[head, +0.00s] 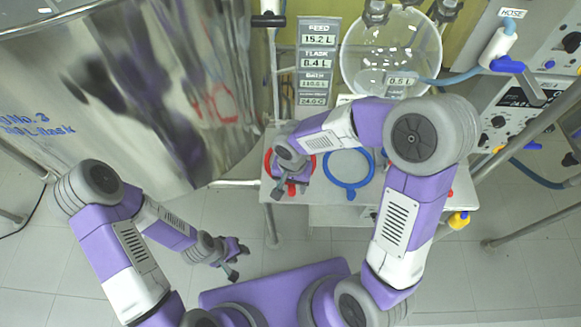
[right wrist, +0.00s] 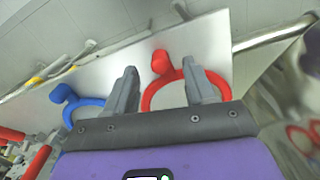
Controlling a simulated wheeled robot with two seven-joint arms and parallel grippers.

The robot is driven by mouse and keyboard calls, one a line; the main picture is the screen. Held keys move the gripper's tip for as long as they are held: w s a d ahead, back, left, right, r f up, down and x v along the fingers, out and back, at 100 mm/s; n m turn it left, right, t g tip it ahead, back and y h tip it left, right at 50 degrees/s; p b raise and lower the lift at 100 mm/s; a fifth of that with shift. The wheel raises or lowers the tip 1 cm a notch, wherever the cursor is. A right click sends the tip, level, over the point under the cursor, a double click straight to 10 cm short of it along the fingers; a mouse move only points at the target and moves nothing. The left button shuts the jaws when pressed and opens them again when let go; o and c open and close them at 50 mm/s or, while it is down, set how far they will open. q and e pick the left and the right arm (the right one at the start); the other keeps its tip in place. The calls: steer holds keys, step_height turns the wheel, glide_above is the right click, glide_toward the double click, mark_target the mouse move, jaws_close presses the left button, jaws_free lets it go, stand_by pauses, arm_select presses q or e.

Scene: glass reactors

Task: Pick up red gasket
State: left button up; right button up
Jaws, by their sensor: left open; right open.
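The red gasket (head: 267,162) is a ring with a tab. It lies on a white shelf (head: 328,193) and is partly hidden under my right gripper (head: 291,184) in the head view. In the right wrist view, the red gasket's tab (right wrist: 161,62) and part of its ring show between and beyond the two spread fingers of my right gripper (right wrist: 160,88). The right gripper is open and empty, and whether it touches the ring I cannot tell. My left gripper (head: 234,262) is open and empty, low over the floor, left of the shelf.
A blue gasket (head: 350,186) lies right of the red one; its tab (right wrist: 63,93) shows in the right wrist view. A large shiny metal vessel (head: 130,90) stands at the left. A round glass flask (head: 390,50) hangs behind the shelf. Control units with a blue hose (head: 455,80) stand at the right.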

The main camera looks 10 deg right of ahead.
step_height(320, 180, down, 2)
steer(key=shift+f, duration=0.15)
jaws_close()
stand_by(0.3)
